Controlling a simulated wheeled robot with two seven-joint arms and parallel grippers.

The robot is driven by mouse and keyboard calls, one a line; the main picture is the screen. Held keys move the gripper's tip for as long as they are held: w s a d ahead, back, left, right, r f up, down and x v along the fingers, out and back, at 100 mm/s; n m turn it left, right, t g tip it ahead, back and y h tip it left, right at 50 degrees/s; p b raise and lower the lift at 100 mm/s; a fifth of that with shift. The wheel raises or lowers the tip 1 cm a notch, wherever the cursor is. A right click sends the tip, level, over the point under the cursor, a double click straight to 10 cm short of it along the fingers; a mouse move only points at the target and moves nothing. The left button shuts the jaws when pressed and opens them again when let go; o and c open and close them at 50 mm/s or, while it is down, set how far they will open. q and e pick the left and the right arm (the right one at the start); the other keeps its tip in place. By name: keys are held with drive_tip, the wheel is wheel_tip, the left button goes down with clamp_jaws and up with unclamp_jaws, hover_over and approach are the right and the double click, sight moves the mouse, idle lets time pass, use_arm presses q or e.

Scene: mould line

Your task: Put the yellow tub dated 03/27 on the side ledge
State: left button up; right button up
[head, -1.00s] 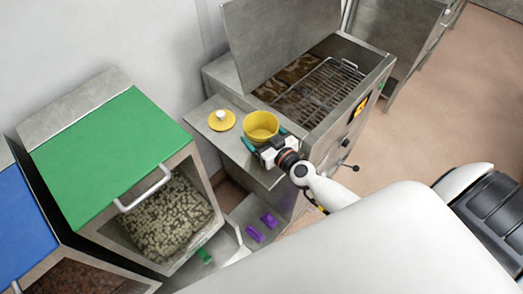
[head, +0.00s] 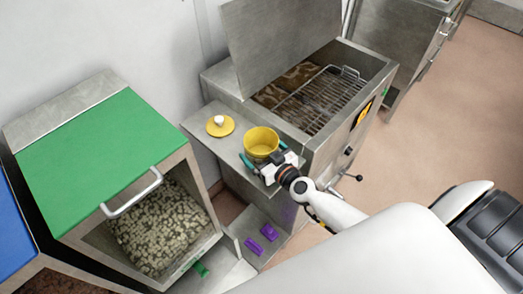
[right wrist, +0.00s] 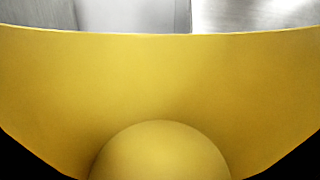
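I cannot tell whether the tub's base touches the ledge. In the right wrist view the tub's yellow wall (right wrist: 160,80) fills most of the picture. No date is readable on it. My left gripper is not in view.
A yellow lid with a white knob (head: 219,125) lies on the ledge, left of the tub. The fryer (head: 350,125) with a wire rack stands behind right. A green-lidded bin (head: 100,150) stands left. Purple objects (head: 262,238) lie on a lower shelf.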

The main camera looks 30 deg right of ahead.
drive_tip(key=shift+r, duration=0.1)
drive_tip(key=shift+s+r, duration=0.1)
drive_tip(key=shift+s, duration=0.05)
drive_tip(key=v, duration=1)
drive_tip(key=shift+s+d, duration=0.1)
drive_tip(key=shift+s, duration=0.1)
drive_tip(key=shift+s+d+r+b, duration=0.1)
drive_tip(key=shift+s+b, duration=0.2)
drive_tip(key=shift+s, duration=0.35)
